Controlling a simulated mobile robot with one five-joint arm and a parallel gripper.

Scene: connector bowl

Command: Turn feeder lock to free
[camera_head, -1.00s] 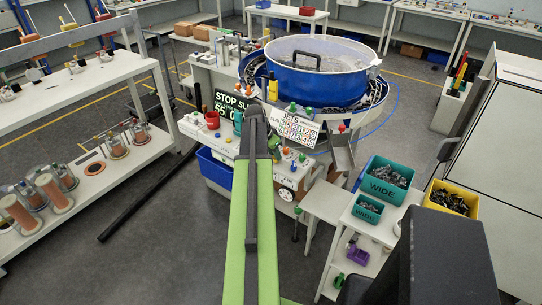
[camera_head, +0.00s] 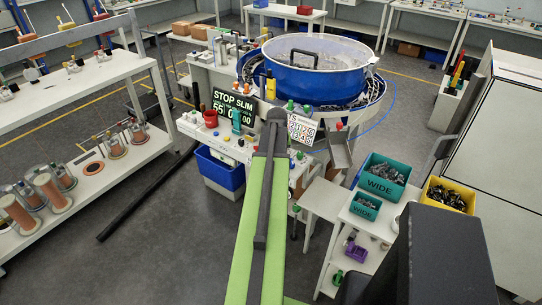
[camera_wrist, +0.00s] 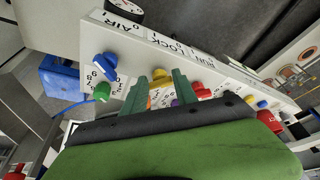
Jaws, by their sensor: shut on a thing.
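The control panel (camera_wrist: 215,62) crosses the wrist view, with labels reading AIR, LOCK and RUN. A blue knob (camera_wrist: 105,65) is to the left below AIR, and a red knob (camera_wrist: 201,90) is to the right. In the head view my arm covers the gripper and part of the panel (camera_head: 225,145).
A green button (camera_wrist: 102,92) and more coloured knobs are close to the fingers. The blue feeder bowl (camera_head: 315,68) stands behind the panel. A lit display (camera_head: 234,110) reads STOP SLIM. Teal WIDE bins (camera_head: 383,175) stand on a bench at right.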

